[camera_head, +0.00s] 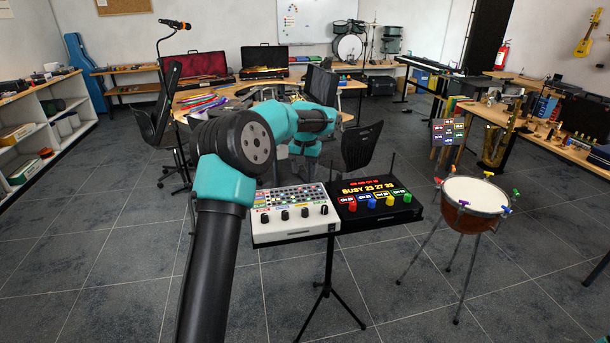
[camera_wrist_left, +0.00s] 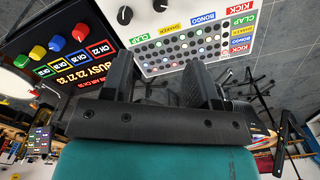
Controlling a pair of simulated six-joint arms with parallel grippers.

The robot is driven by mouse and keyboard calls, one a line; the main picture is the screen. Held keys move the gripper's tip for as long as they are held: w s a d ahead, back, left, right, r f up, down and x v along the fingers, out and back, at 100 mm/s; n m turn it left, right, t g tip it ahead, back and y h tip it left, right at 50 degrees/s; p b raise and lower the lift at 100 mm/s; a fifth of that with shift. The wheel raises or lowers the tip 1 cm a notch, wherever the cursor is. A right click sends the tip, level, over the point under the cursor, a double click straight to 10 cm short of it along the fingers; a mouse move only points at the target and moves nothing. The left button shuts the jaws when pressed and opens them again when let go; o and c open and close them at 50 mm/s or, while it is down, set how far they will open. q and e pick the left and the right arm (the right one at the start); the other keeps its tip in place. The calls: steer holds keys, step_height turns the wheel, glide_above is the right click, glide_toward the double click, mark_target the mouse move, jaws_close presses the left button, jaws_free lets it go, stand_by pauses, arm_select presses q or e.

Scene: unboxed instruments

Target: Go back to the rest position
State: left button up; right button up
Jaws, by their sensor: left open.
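My left arm reaches in from the bottom of the head view and bends over toward the instrument stand. Its gripper is mostly lost behind the wrist there. In the left wrist view my left gripper (camera_wrist_left: 160,82) is open, with nothing between its two dark fingers. They point toward the white drum machine (camera_head: 292,215), which has coloured labels, lit buttons and black knobs. It also shows in the left wrist view (camera_wrist_left: 165,50). Beside it is a black box (camera_head: 376,205) with a "BUSY" display and coloured knobs. My right gripper is not in view.
Both devices sit on a black tripod stand (camera_head: 328,285). A drum (camera_head: 474,197) on thin legs stands to the right. Black chairs (camera_head: 360,147) and a wooden table lie behind. White shelves (camera_head: 40,130) are at the left. The front floor is mostly clear.

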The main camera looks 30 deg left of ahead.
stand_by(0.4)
arm_select(q)
steer(key=s+d+f+m+t+h, duration=0.15)
steer(key=d+f+m, duration=0.25)
steer(key=d+f, duration=1.25)
steer(key=s+d+f+h, duration=0.2)
steer(key=s+f, duration=0.7)
steer(key=f, duration=0.3)
steer(key=s+d+f+n, duration=0.1)
steer(key=s+f, duration=0.3)
steer(key=s, duration=0.8)
steer(key=s+d+f+n, duration=0.1)
steer(key=s+f, duration=0.4)
steer(key=s, duration=0.7)
steer(key=shift+s+f+n+g, duration=0.15)
steer(key=shift+f+n+g, duration=0.2)
steer(key=shift+n, duration=0.25)
steer(key=shift+d, duration=0.1)
